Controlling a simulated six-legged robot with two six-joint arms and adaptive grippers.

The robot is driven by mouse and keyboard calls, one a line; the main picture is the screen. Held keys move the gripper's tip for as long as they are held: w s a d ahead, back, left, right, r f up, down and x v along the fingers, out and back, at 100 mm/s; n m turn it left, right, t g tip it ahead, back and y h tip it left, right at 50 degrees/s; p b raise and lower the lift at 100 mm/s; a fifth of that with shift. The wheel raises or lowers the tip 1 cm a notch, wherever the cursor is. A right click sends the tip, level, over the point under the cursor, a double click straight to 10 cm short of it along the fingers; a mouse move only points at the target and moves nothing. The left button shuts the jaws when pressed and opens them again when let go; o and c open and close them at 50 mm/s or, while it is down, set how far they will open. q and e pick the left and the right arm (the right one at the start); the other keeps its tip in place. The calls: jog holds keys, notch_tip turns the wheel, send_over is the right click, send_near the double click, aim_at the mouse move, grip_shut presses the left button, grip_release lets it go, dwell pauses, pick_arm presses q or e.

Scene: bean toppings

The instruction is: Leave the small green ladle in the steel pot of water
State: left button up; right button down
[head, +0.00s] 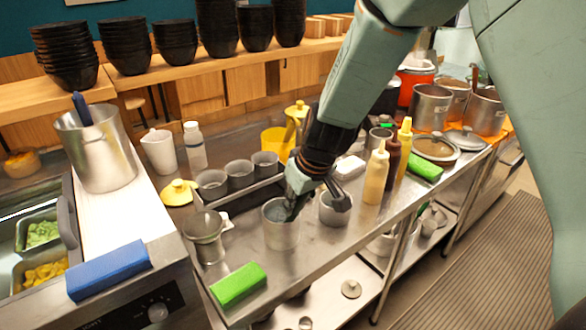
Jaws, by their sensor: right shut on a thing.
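The steel pot of water (282,238) stands on the steel counter near its front edge, in the middle of the head view. My right gripper (293,204) is at the pot's mouth, pointing down, with its fingers at or just inside the rim. It is shut on a slim thing that I take to be the small green ladle; the fingers hide nearly all of it. I cannot tell whether the ladle touches the pot's bottom. My left gripper is not in view.
A steel cup (335,208) stands close right of the pot and a steel vessel (205,237) to its left. A rack of small cups (240,175) is behind. Sauce bottles (376,174) stand to the right. A green block (238,284) lies in front on the left.

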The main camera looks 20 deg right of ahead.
jog(key=c, duration=1.1)
grip_release()
jog(key=v, duration=1.2)
jog(key=s+d+f+m+g+h+b, duration=0.15)
jog(key=s+f, duration=0.35)
jog(key=f, duration=0.8)
jog(key=s+f+g+y+b, duration=0.1)
jog(key=s+f+b, duration=0.3)
jog(key=f, duration=0.9)
jog(key=s+f+m+b, duration=0.1)
jog(key=s+f+b, duration=0.1)
jog(key=s+f, duration=0.6)
jog(key=s+f+m+g+b, duration=0.1)
jog(key=s+f+b, duration=0.1)
jog(key=s+f, duration=0.6)
jog(key=s, duration=0.6)
jog(key=shift+s+a+f+h, duration=0.2)
jog(key=shift+f+h, duration=0.15)
